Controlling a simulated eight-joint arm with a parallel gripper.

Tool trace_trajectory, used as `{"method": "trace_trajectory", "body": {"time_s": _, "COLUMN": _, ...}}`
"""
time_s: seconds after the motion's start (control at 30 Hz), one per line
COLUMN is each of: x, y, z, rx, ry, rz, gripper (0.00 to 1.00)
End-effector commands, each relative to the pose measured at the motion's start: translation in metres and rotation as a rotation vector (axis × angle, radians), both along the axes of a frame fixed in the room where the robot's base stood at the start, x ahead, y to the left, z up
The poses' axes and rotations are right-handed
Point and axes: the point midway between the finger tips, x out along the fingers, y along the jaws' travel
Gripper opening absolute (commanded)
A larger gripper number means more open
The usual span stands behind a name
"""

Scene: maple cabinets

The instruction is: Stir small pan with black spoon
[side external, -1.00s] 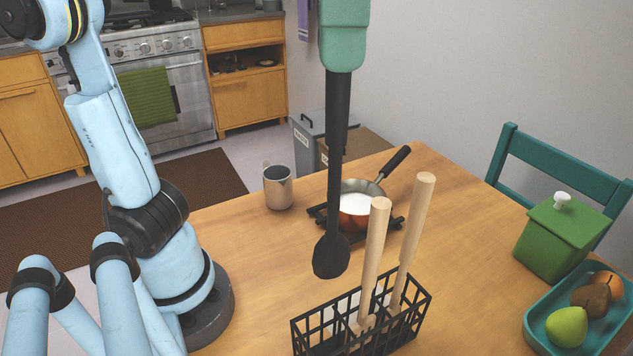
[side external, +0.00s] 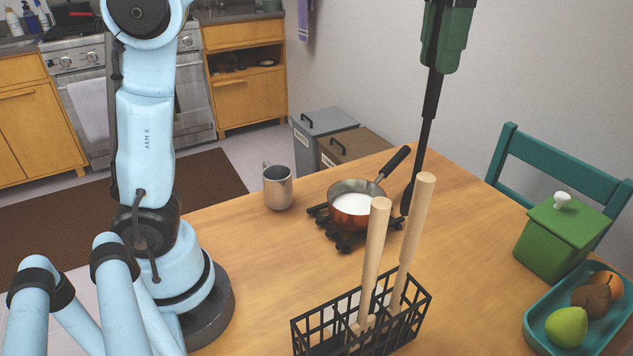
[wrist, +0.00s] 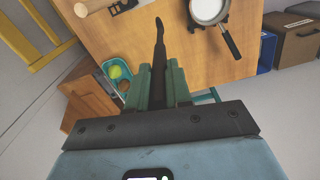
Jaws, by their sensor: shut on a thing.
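The small pan (side external: 349,219) is copper-sided with a dark handle and holds something white. It stands on a black trivet (side external: 345,241) on the table and also shows in the wrist view (wrist: 207,11). My gripper (side external: 447,40) has green fingers and is shut on the black spoon (side external: 424,140), which hangs down steeply to the right of the pan. In the wrist view the spoon (wrist: 159,40) extends from between my gripper's fingers (wrist: 157,86), apart from the pan.
A black wire rack (side external: 318,336) with two wooden-handled tools stands at the front. A metal mug (side external: 278,188) is left of the pan. A green canister (side external: 556,240) and a teal fruit tray (side external: 540,322) are at the right.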

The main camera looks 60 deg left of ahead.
Motion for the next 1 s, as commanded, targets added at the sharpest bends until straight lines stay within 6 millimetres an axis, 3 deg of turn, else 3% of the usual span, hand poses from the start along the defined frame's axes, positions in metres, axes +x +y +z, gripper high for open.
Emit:
{"method": "trace_trajectory", "body": {"time_s": 0.03, "x": 0.018, "y": 0.016, "z": -0.008, "rx": 0.000, "ry": 0.000, "rz": 0.068, "gripper": 0.00}}
{"method": "trace_trajectory", "body": {"time_s": 0.2, "x": 0.053, "y": 0.053, "z": -0.028, "rx": 0.000, "ry": 0.000, "rz": 0.216, "gripper": 0.00}}
{"method": "trace_trajectory", "body": {"time_s": 0.67, "x": 0.101, "y": 0.104, "z": -0.056, "rx": 0.000, "ry": 0.000, "rz": 0.168, "gripper": 0.00}}
{"method": "trace_trajectory", "body": {"time_s": 1.0, "x": 0.060, "y": 0.130, "z": -0.018, "rx": 0.000, "ry": 0.000, "rz": 0.071, "gripper": 0.00}}
